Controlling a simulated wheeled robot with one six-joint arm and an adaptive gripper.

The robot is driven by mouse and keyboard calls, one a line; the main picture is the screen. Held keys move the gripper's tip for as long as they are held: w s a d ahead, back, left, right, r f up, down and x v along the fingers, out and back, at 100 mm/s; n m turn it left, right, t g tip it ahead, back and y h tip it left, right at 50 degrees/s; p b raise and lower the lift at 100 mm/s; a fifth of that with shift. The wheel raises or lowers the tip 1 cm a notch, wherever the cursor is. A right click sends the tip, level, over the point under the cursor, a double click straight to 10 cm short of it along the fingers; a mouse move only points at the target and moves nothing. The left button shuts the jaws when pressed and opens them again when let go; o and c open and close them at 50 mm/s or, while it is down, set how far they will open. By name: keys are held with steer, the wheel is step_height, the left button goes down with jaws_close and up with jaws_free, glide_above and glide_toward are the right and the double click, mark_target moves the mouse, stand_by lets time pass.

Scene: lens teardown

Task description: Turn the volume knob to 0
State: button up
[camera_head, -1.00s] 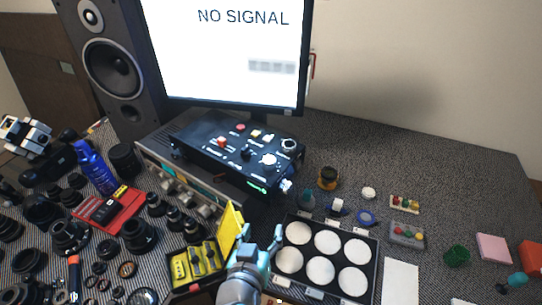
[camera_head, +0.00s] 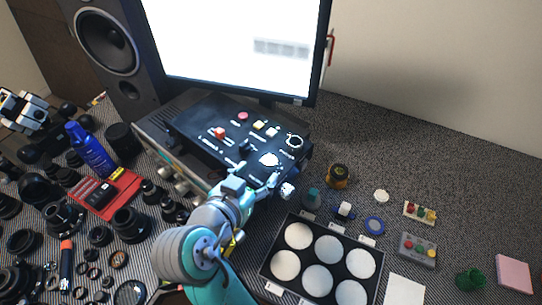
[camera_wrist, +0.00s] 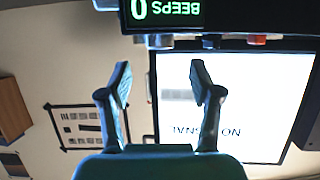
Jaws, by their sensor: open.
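A black control box (camera_head: 205,140) lies on top of a silver amplifier below the monitor. Its top carries coloured buttons, a pale round knob (camera_head: 269,159) and a ringed dial (camera_head: 293,141). The amplifier's front has several silver knobs (camera_head: 181,172). No readable label shows which knob is the volume knob. My gripper (camera_head: 255,187) is at the box's near right edge, by the pale knob; contact cannot be told. In the wrist view my gripper (camera_wrist: 161,80) is open and empty. A green display (camera_wrist: 167,9) reading "BEEPS 0" appears upside down there. My arm hides part of the box front.
The monitor (camera_head: 240,50) stands close behind the box, and a speaker (camera_head: 105,45) is at left. Lenses crowd the left of the desk. A tray of white discs (camera_head: 268,268) lies right of my arm.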

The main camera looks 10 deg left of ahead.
mark_target(268, 162)
steer(key=x, duration=0.8)
steer(key=c, duration=1.2)
